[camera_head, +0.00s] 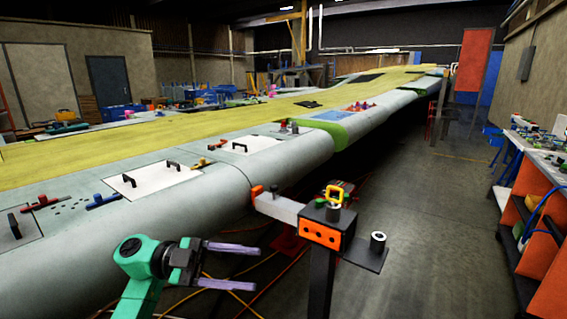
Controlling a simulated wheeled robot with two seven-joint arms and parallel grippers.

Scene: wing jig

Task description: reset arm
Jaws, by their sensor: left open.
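My left gripper (230,266) shows at the lower left, at the end of a green arm link. Its two purple-grey fingers point right and are apart, with nothing between them. It is in front of the wing's rounded edge, left of a black and orange stand. The long wing (228,192) runs from the lower left to the back right, with a yellow upper surface. White panels with black handles lie on it, one nearer (150,180) and one farther (240,145). My right gripper is not in the view.
The stand (322,235) is close right of my left gripper, with a yellow-handled item on top and a side plate carrying a metal cylinder (377,242). Cables lie on the floor. An orange shelf bench (545,210) lines the right. The grey aisle (430,220) between is clear.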

